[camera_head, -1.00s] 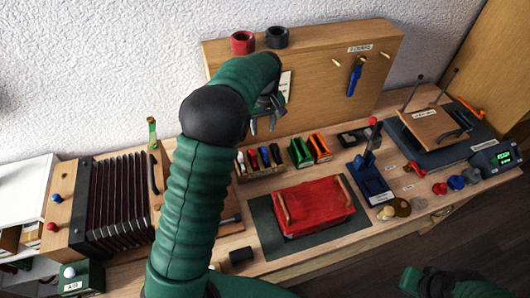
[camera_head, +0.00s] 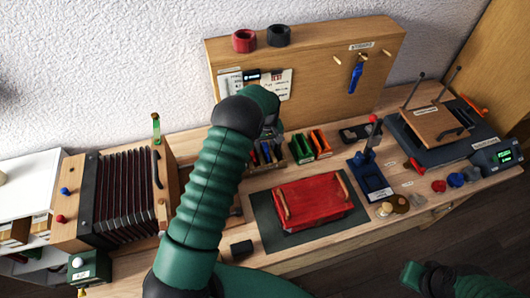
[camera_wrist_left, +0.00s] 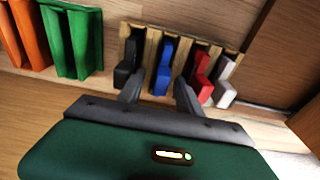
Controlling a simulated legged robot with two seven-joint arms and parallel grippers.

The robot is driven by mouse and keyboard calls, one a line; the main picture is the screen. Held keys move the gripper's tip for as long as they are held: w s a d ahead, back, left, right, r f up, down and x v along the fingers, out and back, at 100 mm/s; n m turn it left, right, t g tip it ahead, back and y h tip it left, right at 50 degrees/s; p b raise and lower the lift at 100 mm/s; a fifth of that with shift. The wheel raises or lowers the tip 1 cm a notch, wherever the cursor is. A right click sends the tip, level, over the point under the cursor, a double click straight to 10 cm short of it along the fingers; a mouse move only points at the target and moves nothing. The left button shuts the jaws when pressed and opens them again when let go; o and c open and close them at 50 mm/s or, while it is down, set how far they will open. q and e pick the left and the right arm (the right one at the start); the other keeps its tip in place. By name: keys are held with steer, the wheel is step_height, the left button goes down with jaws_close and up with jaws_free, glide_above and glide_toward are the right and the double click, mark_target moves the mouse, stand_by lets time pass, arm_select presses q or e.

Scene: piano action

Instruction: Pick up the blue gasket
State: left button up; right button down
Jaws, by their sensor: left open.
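A blue piece (camera_wrist_left: 165,66), which I take as the blue gasket, stands in a slotted wooden rack (camera_wrist_left: 152,48) between a black piece and a red piece. It shows partly in the head view (camera_head: 266,152), beside my left arm. My left gripper (camera_wrist_left: 158,92) is open, with its two fingers in front of the rack and apart to either side of the blue piece's lower end. Contact cannot be told. In the head view my left wrist and arm hide most of the rack. My right arm (camera_head: 440,280) shows only in part at the lower right, and its jaws cannot be read.
Green holders (camera_wrist_left: 72,42) and orange holders (camera_wrist_left: 28,35) stand left of the rack in the wrist view. A red box (camera_head: 312,203) lies on a dark mat. A blue press (camera_head: 370,175) stands right of it. An upright wooden board (camera_head: 310,75) rises behind the rack.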

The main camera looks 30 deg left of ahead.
arm_select(q)
steer(key=shift+s+d+r, duration=0.1)
steer(key=shift+d+r, duration=0.2)
steer(key=shift+d, duration=0.1)
steer(key=c, duration=0.5)
steer(key=shift+s+d+r, duration=0.15)
steer(key=shift+s+r, duration=0.05)
jaws_close()
steer(key=shift+w+a+f, duration=0.1)
steer(key=shift+a+f, duration=0.15)
steer(key=shift+a, duration=0.1)
steer(key=shift+d, duration=0.15)
